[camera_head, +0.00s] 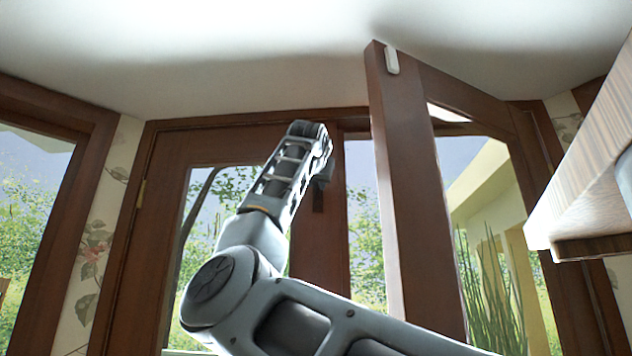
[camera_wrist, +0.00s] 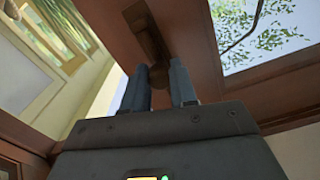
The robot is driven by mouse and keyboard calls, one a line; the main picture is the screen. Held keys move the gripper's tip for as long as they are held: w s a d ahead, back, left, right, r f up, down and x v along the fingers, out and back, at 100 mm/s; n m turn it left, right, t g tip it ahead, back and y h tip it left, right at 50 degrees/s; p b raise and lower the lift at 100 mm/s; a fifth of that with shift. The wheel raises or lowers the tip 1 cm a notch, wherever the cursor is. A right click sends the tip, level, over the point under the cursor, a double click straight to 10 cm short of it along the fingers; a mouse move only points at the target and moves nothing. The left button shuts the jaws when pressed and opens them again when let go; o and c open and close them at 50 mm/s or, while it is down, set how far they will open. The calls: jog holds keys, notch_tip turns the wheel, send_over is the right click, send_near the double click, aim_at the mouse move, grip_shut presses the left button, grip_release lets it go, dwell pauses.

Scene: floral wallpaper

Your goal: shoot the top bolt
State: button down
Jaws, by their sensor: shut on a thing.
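The top bolt is a dark brown piece (camera_wrist: 146,32) mounted on the wooden door stile, with a knob (camera_wrist: 159,76) at its near end in the wrist view. My gripper (camera_wrist: 160,80) has its two blue-grey fingers on either side of the knob, shut on it. In the head view my gripper (camera_head: 325,170) is at the upper part of the left door leaf (camera_head: 225,146), by its right-hand stile. A dark lower part of the bolt (camera_head: 318,197) shows below it; my gripper hides the rest. The left leaf looks closed in its frame.
The right door leaf (camera_head: 408,200) stands swung open towards me, with a small white piece (camera_head: 391,60) near its top. A wooden cabinet or shelf (camera_head: 590,160) juts in at the right. A window (camera_head: 35,215) is at the left. The ceiling (camera_head: 250,50) is close above the door frame.

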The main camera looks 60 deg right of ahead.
jog(key=shift+a+r, duration=0.1)
jog(key=shift+r, duration=2.25)
jog(key=c, duration=0.9)
grip_release()
jog(key=shift+f, duration=0.1)
jog(key=b+v, duration=0.2)
jog(key=v, duration=0.5)
jog(key=shift+s+a+b, duration=0.15)
jog(key=shift+a+b, duration=0.15)
jog(key=shift+b, duration=0.05)
